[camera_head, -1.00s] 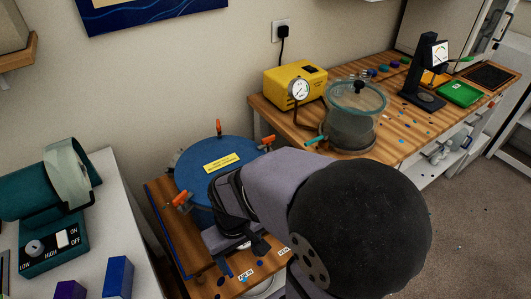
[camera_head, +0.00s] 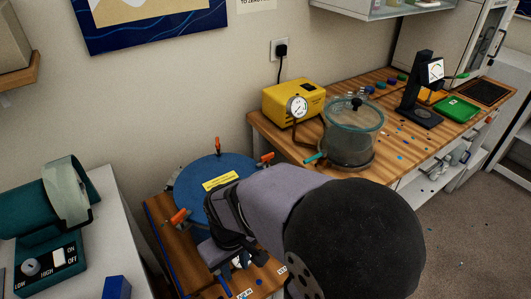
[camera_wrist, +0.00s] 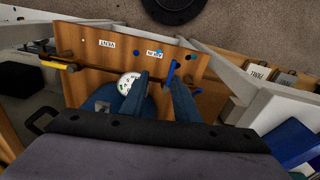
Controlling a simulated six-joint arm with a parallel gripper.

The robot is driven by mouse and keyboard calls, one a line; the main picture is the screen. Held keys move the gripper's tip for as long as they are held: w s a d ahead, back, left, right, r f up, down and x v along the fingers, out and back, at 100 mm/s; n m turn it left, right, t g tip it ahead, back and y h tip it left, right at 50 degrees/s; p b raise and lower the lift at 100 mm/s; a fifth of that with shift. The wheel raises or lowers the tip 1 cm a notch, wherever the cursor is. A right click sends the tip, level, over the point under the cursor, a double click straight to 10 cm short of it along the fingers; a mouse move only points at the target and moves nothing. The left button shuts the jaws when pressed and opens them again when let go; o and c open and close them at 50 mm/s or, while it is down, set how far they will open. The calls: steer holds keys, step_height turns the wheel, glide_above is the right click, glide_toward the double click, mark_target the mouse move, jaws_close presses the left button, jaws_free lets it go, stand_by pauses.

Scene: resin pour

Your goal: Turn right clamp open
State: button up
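The round blue pot lid (camera_head: 205,177) with a yellow label sits on the low wooden stand. Three orange-handled clamps show on its rim: the right clamp (camera_head: 265,157), a back clamp (camera_head: 218,145) and a left clamp (camera_head: 178,216). My arm covers the lid's front right part. My gripper (camera_wrist: 160,80) points down at the front of the stand, away from the right clamp; its two dark blue fingers are apart with nothing visible between them. A white dial gauge (camera_wrist: 128,84) shows beside the left finger. The clamps cannot be made out in the wrist view.
A yellow pump (camera_head: 294,100) and a glass chamber (camera_head: 352,135) stand on the bench right of the pot. A blue-handled valve (camera_wrist: 172,72) and a yellow-handled valve (camera_wrist: 60,66) sit on the stand. A teal machine (camera_head: 45,215) is at left.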

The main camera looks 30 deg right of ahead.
steer(key=w+d+r+n+t+p, duration=0.25)
steer(key=w+r+p, duration=0.25)
steer(key=w+r, duration=0.4)
steer(key=n+g+h+p, duration=0.3)
steer(key=n+h+p, duration=0.15)
steer(key=n, duration=1.05)
glide_toward(266, 155)
steer(key=d, duration=0.1)
steer(key=shift+a+p+x, duration=0.2)
steer(key=shift+p+x, duration=1.4)
steer(key=shift+x, duration=2.45)
steer(key=shift+c, duration=0.7)
jaws_close()
